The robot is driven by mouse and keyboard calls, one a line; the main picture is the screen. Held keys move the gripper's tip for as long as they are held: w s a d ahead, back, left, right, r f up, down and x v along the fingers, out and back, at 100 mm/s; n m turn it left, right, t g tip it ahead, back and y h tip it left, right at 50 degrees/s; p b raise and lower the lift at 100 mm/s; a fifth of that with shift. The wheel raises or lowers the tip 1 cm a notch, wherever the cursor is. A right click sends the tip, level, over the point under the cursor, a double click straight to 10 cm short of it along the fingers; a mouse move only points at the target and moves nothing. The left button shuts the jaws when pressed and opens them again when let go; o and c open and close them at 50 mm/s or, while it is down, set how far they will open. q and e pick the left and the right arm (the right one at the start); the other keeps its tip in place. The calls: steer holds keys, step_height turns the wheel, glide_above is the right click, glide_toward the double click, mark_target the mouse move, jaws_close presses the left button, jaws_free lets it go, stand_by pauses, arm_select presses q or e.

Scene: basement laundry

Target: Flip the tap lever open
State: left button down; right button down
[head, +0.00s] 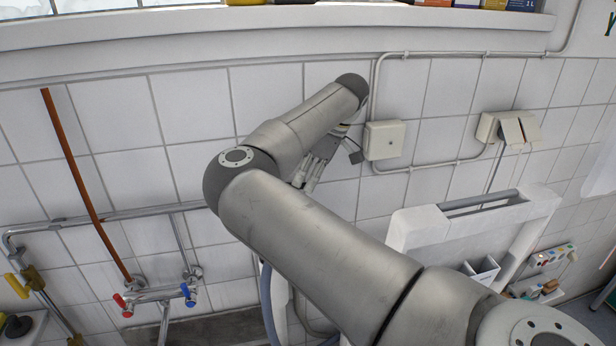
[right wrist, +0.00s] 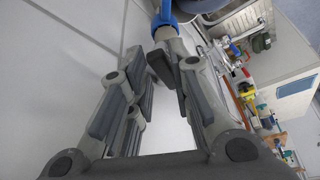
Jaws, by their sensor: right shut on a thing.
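My right gripper (head: 304,183) points downward in front of the tiled wall, partly covered by my own right arm in the head view. In the right wrist view its fingertips (right wrist: 174,68) are close together, shut at a grey piece with a blue part (right wrist: 163,17) just beyond them. I take this for the tap lever; the exact contact between the fingertips is hard to see. In the head view the lever is hidden behind my arm. My left gripper is not in view.
A chrome mixer tap with red and blue knobs (head: 157,296) is on the wall at lower left. A brown pipe (head: 85,200) rises above it. A white junction box (head: 384,140) is right of my gripper. A white appliance frame (head: 420,230) stands at the right.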

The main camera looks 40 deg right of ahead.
steer(key=shift+w+d, duration=0.1)
stand_by(0.5)
steer(key=c, duration=1.5)
jaws_free()
steer(key=shift+o, duration=0.7)
steer(key=shift+w+d+f, duration=0.1)
steer(key=shift+w+f, duration=0.05)
steer(key=shift+w, duration=0.1)
steer(key=shift+s+r, duration=0.15)
steer(key=shift+r, duration=0.15)
steer(key=v, duration=1.1)
steer(key=shift+r, duration=0.2)
